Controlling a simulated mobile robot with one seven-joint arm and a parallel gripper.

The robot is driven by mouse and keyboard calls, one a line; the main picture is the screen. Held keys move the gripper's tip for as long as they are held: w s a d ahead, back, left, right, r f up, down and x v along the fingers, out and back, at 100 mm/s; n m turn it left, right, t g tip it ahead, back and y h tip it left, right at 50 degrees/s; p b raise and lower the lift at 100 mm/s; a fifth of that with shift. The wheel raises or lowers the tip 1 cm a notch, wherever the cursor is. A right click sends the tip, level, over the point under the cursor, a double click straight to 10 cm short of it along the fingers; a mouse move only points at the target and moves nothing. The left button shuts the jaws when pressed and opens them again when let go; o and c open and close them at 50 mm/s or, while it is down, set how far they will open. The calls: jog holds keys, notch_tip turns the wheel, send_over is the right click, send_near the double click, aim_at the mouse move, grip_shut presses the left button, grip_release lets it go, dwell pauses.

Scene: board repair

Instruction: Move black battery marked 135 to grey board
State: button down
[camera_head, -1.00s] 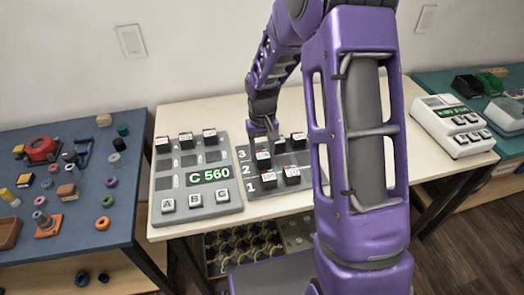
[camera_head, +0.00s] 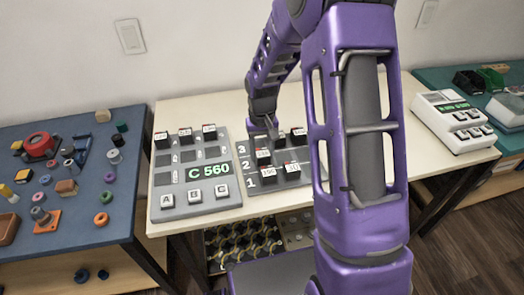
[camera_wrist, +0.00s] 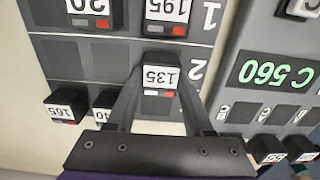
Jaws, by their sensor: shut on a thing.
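The black battery marked 135 (camera_wrist: 160,76) has a white label and a red strip. It stands in row 2 of the dark slotted board (camera_head: 246,190), and it also shows in the head view (camera_head: 263,157). My gripper (camera_wrist: 160,94) has its two fingers closed on the sides of this battery. In the head view my gripper (camera_head: 266,138) reaches down over the dark board. The grey board (camera_head: 208,208) with the green C 560 display lies just left of it. It has batteries along its back row, empty dark slots in front of them and keys A, B, C.
Batteries marked 195 (camera_wrist: 166,14), 20 (camera_wrist: 95,12) and 105 (camera_wrist: 66,105) stand around the held one. My arm hides the right part of the dark board. A blue table (camera_head: 60,225) with loose parts is at left, a white device (camera_head: 455,122) at right.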

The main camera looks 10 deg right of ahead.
aim_at(262, 151)
jog(key=shift+f, duration=0.2)
jog(key=shift+c, duration=1)
grip_release()
notch_tip(262, 151, up, 18)
jog(key=p, duration=0.3)
jog(key=shift+f, duration=0.25)
jog(key=shift+s, duration=0.1)
